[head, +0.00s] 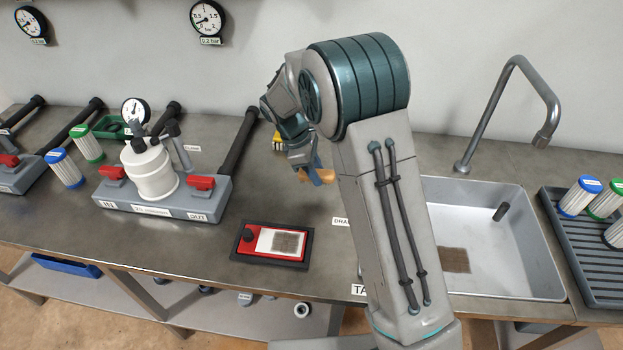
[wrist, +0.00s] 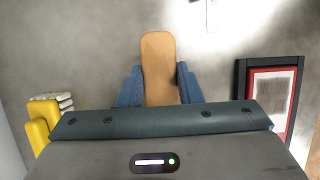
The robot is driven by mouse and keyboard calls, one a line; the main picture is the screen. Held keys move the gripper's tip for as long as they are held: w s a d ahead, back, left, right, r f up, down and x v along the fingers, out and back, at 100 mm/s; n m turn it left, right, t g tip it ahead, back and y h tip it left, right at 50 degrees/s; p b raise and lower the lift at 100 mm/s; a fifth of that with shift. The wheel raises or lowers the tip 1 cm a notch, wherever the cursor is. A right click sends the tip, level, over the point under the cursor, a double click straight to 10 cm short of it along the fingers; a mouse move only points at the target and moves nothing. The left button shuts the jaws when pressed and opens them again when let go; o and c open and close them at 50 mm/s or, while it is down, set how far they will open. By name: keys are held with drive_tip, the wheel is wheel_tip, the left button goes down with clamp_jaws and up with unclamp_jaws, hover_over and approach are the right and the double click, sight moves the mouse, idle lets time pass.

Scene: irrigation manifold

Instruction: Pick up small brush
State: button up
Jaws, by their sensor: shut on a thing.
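The small brush (wrist: 158,62) shows as a tan wooden handle between the two blue fingers of my gripper (wrist: 158,85) in the wrist view. My gripper is shut on it. In the head view my gripper (head: 311,172) is above the counter, right of the white filter housing, with a bit of the tan brush (head: 327,175) showing beside the fingers. My arm hides part of the area. The bristle end is not clear, and I cannot tell whether the brush touches the counter.
A red tray with a mesh plate (head: 272,243) lies in front of my gripper. A yellow object (head: 278,141) is just behind it. The white filter housing (head: 150,168) stands left on its grey base. A sink (head: 500,235) with a tall tap (head: 492,115) is at right.

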drive_tip(key=s+d+r, duration=0.4)
drive_tip(key=d+r, duration=0.2)
drive_tip(key=d, duration=0.3)
drive_tip(key=shift+d+b, duration=0.3)
drive_tip(key=shift+d, duration=0.05)
drive_tip(key=o, duration=0.3)
drive_tip(key=shift+w, duration=0.1)
drive_tip(key=shift+c, duration=1)
